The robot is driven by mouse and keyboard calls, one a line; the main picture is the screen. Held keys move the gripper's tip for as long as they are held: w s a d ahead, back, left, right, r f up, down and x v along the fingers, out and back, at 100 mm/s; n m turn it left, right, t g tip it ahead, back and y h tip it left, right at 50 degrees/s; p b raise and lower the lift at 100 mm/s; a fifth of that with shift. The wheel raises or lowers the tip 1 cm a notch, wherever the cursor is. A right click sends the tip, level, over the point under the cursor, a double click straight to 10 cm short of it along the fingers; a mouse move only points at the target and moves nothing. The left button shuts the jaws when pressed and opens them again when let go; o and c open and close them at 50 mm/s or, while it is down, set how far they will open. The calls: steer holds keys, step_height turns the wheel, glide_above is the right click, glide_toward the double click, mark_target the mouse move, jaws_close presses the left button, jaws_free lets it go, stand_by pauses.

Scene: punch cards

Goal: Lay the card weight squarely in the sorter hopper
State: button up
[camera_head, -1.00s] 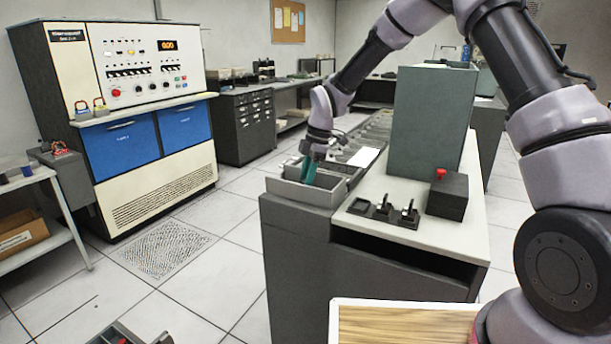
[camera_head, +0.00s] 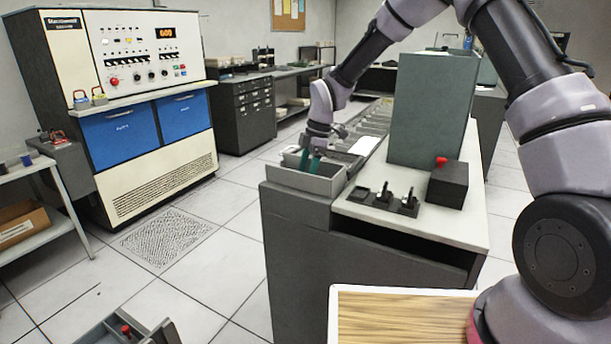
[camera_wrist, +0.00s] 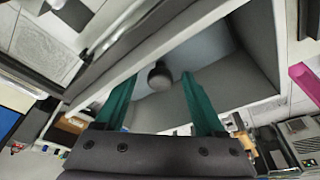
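The sorter hopper is the grey open-topped box (camera_head: 318,187) at the near left end of the sorter. It fills much of the wrist view (camera_wrist: 235,82). The card weight shows by its dark round knob (camera_wrist: 160,76) inside the hopper; whether its body lies square cannot be told. In the head view the weight is hidden by the hopper walls. My gripper (camera_head: 310,166) points down into the hopper. In the wrist view its two teal fingers (camera_wrist: 160,90) are apart, one on each side of the knob, with gaps visible between.
Black switches (camera_head: 383,198) and a black box with a red button (camera_head: 448,190) sit nearby. A row of pockets (camera_head: 378,130) runs back. A wooden-topped surface (camera_head: 400,318) is in front.

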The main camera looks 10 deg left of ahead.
steer(key=v, duration=1)
steer(key=shift+r, duration=0.4)
